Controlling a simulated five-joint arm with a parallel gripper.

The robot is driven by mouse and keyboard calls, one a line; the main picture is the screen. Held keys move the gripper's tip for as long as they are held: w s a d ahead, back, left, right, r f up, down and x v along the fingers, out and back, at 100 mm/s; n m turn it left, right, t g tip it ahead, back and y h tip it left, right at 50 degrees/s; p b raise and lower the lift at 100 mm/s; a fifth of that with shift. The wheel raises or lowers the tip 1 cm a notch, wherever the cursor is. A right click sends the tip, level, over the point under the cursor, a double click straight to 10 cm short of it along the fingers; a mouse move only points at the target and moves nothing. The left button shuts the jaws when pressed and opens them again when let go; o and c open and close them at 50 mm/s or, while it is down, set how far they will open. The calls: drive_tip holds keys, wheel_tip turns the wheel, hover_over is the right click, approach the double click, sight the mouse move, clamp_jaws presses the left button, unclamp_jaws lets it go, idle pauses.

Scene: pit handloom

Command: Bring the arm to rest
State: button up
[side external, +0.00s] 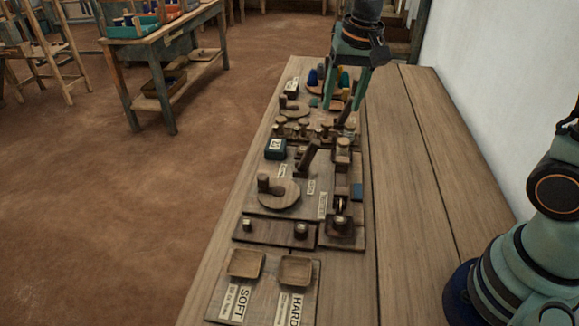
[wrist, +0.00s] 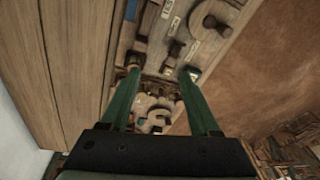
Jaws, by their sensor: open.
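My gripper (side external: 342,105) hangs over the far part of the wooden bench (side external: 415,150), its green fingers pointing down. In the wrist view my gripper (wrist: 160,72) shows two fingers spread apart with nothing held between them. Below and between the fingers lie boards with small wooden fittings. I cannot tell from these views how far the fingertips are above the fittings, and the gripper hides part of the far boards.
A board with two shallow wooden trays, the left one (side external: 245,264) by a SOFT label and the right one (side external: 295,270) by a HARD label, lies at the near end. The bench's right side is clear beside a white wall (side external: 490,100).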

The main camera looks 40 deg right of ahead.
drive_tip(key=s+d+r+n+t, duration=0.1)
drive_tip(key=s+n, duration=0.2)
drive_tip(key=s, duration=0.3)
drive_tip(key=s+r+n+t, duration=0.2)
drive_tip(key=s, duration=0.4)
drive_tip(key=shift+s+d+r+n+t, duration=0.15)
drive_tip(key=shift+s+d+n+t, duration=0.15)
drive_tip(key=shift+s+d+n, duration=0.1)
